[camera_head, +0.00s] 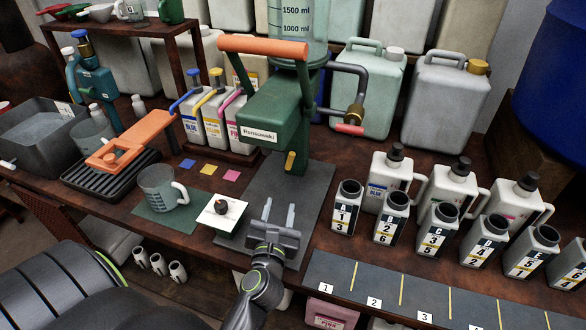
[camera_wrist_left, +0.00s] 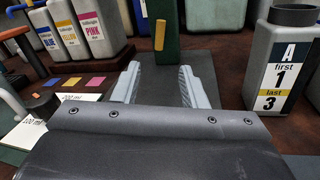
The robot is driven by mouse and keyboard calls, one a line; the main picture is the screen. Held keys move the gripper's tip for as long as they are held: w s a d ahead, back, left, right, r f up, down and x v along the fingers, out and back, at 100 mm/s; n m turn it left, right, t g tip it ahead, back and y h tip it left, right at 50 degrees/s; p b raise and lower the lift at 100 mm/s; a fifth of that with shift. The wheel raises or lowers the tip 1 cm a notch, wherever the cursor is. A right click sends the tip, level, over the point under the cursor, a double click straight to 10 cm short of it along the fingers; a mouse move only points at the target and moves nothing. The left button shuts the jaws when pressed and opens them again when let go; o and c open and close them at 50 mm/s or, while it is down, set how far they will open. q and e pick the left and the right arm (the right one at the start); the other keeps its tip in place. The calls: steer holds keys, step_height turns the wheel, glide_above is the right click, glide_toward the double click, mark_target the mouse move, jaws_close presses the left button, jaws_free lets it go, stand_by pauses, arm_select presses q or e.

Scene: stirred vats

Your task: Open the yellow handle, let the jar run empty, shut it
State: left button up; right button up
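The yellow handle (camera_head: 290,161) is a small, short lever low on the front of the green stand (camera_head: 272,112) labelled Ronsowski. It hangs nearly upright, and it also shows in the left wrist view (camera_wrist_left: 160,35). The clear jar (camera_head: 298,35), marked 1500 ml and 1000 ml, sits on top of the stand; its upper part is cut off and its liquid level is unclear. My left gripper (camera_head: 278,213) is open and empty over the dark mat, in front of the handle and apart from it. Its spread fingers show in the wrist view (camera_wrist_left: 159,68). My right gripper is out of view.
A handled beaker (camera_head: 158,188) stands on a green mat at left. Labelled bottles (camera_head: 346,207) stand in a row at right. The dark mat (camera_head: 312,185) before the stand is mostly bare.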

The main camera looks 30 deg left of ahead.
mark_target(290, 161)
arm_select(q)
steer(key=shift+w+a, duration=0.15)
steer(key=shift+w, duration=0.25)
steer(key=x, duration=1.6)
steer(key=shift+w+a, duration=0.15)
steer(key=shift+w, duration=0.05)
steer(key=shift+c, duration=0.5)
jaws_close()
